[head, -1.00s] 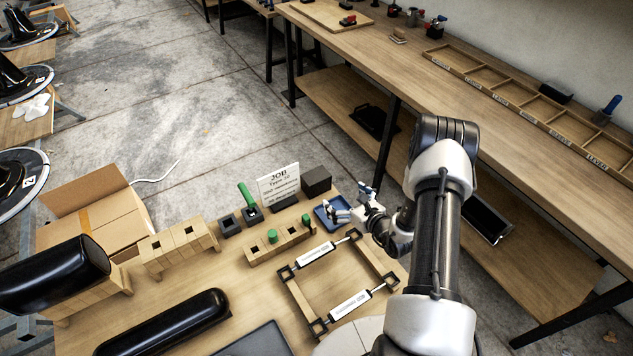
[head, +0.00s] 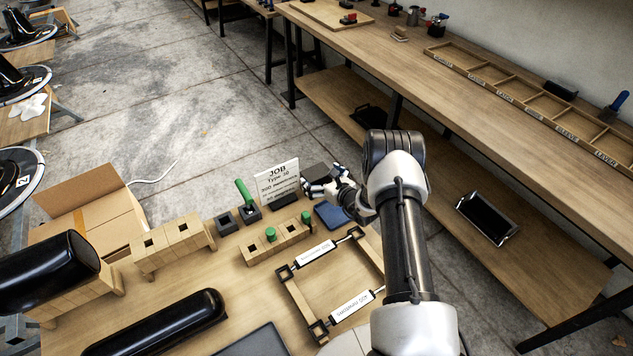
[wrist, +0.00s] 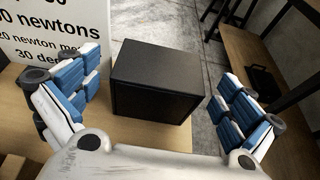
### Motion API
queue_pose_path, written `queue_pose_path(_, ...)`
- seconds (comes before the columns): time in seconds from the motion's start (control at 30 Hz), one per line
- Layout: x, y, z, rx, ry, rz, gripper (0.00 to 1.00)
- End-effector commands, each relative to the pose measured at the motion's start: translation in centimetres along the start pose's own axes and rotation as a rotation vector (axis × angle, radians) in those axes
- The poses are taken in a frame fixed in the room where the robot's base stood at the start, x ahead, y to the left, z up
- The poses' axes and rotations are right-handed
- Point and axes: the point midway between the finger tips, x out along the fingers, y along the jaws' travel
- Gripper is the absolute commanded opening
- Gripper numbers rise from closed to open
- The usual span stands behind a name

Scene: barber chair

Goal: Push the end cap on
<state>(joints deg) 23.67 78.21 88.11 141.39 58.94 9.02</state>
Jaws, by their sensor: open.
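My gripper (head: 314,186) is open and empty, at the black box at the back of the near table. In the wrist view, the black box (wrist: 158,82) lies ahead between the two spread blue-and-white fingers, with room on both sides. In the head view my gripper partly hides the box (head: 314,171). I cannot tell which thing is the end cap. A wooden frame (head: 292,297) with dark corner pieces and white labelled bars lies in front.
A JOB sign (head: 278,178) stands left of the box, close to my gripper. A green-handled tool (head: 243,190) stands in a dark holder. A blue tray (head: 331,215) lies right. Black padded pieces (head: 160,322) lie front left. A long workbench (head: 450,75) stands behind.

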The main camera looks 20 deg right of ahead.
Motion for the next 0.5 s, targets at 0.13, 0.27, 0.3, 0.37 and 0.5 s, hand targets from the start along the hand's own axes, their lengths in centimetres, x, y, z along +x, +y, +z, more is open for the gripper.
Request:
queue_pose_path(0.13,0.67,0.02,0.04,0.0,-0.001,0.0,1.0)
queue_pose_path(0.27,0.63,0.01,0.1,0.0,-0.001,0.0,1.0)
queue_pose_path(0.3,0.62,0.01,0.09,0.0,0.0,0.0,1.0)
queue_pose_path(0.37,0.61,0.01,0.09,0.0,0.0,0.0,0.96)
queue_pose_path(0.5,0.6,0.01,0.08,0.0,0.0,0.0,0.87)
